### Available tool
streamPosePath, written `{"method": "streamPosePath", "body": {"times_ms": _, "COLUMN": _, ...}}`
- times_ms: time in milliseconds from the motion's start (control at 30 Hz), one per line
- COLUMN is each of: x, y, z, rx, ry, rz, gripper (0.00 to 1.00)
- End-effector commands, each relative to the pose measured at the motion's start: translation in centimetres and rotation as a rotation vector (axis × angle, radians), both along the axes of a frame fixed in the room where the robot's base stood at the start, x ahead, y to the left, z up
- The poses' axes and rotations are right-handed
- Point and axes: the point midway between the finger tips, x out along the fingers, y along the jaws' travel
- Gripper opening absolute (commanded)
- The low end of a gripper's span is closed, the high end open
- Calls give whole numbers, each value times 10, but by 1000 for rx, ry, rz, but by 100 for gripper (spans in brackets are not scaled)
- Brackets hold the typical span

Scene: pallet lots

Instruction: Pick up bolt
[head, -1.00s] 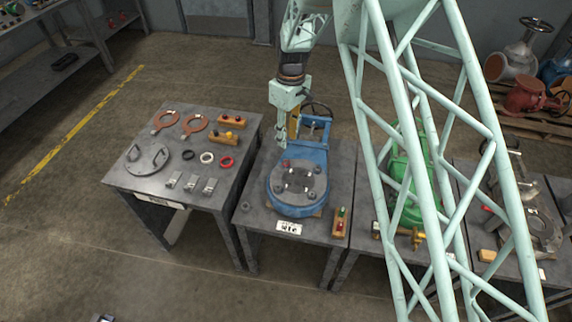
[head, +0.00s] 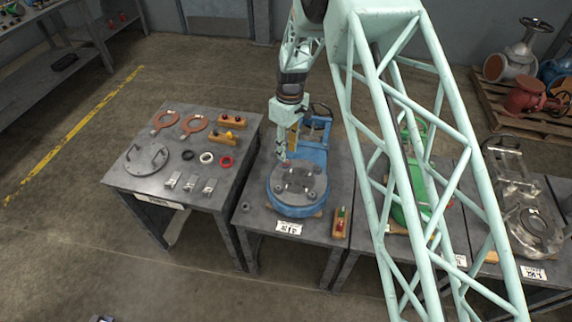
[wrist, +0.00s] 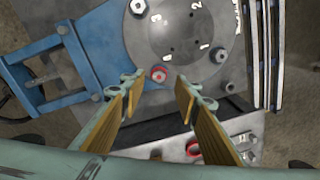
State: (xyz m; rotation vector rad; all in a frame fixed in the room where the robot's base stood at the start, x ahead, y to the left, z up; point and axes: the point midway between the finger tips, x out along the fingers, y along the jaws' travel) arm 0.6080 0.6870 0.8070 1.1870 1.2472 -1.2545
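A bolt (wrist: 158,73) with a red ring around its dark head sits at the edge of the grey flange disc (wrist: 172,32) in the wrist view. My gripper (wrist: 160,84) is open, with one yellow-padded finger on each side of that bolt and a gap to it. Other bolts without red stand on the same disc, one of them at its right side (wrist: 220,56). In the head view my gripper (head: 283,156) hangs low over the back left of the disc (head: 298,186), which lies on a blue valve body (head: 296,210). The red bolt is hard to make out there.
A table to the left holds copper-coloured rings (head: 194,124), a round plate with handles (head: 146,158), small rings and metal blocks. A wooden block with coloured pieces (head: 341,222) stands at the valve table's right front. Green equipment (head: 404,215) is on the right.

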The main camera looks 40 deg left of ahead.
Motion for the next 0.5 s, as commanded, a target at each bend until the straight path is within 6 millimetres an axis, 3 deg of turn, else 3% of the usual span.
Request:
{"method": "streamPosePath", "body": {"times_ms": 167, "x": 0, "y": 0, "z": -6, "rx": 0, "ry": 0, "rz": 0, "gripper": 30}}
{"method": "streamPosePath", "body": {"times_ms": 500, "x": -1, "y": 1, "z": -40, "rx": -1, "ry": 1, "rz": 0, "gripper": 30}}
